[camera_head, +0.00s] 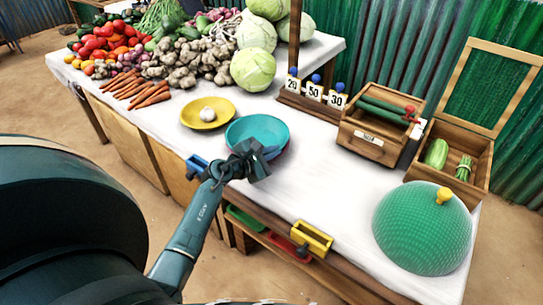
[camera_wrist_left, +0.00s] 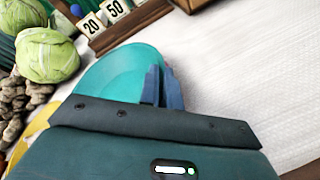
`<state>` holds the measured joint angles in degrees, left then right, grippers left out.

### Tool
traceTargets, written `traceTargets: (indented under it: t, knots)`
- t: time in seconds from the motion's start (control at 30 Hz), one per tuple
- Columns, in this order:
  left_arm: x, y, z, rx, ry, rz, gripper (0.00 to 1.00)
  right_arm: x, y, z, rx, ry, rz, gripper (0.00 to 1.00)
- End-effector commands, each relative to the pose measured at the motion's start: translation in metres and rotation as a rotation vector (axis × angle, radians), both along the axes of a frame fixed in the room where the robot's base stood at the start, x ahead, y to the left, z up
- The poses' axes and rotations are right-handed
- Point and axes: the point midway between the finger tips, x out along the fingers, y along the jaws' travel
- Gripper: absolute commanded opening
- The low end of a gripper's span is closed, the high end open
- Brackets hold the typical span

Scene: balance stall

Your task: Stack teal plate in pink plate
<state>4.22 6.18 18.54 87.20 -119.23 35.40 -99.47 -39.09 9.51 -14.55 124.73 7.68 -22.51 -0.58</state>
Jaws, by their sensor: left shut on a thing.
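The teal plate (camera_head: 257,131) is at the middle of the stall table, with my left gripper (camera_head: 256,157) shut on its near rim. In the left wrist view the teal plate (camera_wrist_left: 122,72) shows just past the blue fingers of my left gripper (camera_wrist_left: 163,88). The pink plate (camera_head: 284,154) shows only as a thin edge under the teal plate's near right side; the rest is hidden. I cannot tell whether the teal plate rests in it or is held just above. My right gripper is not in view.
Vegetables and cabbages (camera_head: 253,69) fill the back left. Number cards (camera_head: 314,91), a wooden box (camera_head: 374,130) and a green mesh dome (camera_head: 422,229) stand to the right. White tabletop right of the plates is clear.

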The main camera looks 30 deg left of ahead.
Motion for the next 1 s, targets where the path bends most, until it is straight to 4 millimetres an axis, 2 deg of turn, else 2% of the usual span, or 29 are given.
traceTargets:
  t: [0.03, 0.1, 0.13, 0.4, 0.67, 0.83, 1.0]
  knots:
    - [-0.004, -0.001, -0.011, -0.002, 0.024, -0.002, 0.0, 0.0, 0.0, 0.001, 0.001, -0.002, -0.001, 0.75]
    - [-0.005, -0.001, -0.012, -0.002, 0.026, -0.003, 0.0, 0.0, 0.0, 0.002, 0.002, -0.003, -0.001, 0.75]
    - [-0.005, -0.001, -0.013, -0.003, 0.029, -0.003, 0.07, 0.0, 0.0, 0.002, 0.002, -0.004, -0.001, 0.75]
    - [-0.005, -0.001, -0.013, -0.002, 0.03, -0.003, 0.27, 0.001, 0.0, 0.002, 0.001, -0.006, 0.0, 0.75]
    - [-0.006, -0.001, -0.011, -0.002, 0.027, -0.003, 0.27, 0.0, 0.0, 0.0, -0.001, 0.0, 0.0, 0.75]
    - [-0.025, 0.004, -0.005, 0.001, 0.027, -0.003, 0.27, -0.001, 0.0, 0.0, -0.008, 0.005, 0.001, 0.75]
    - [-0.06, 0.011, 0.007, 0.002, 0.026, -0.004, 0.27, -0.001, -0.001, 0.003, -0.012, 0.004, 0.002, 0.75]
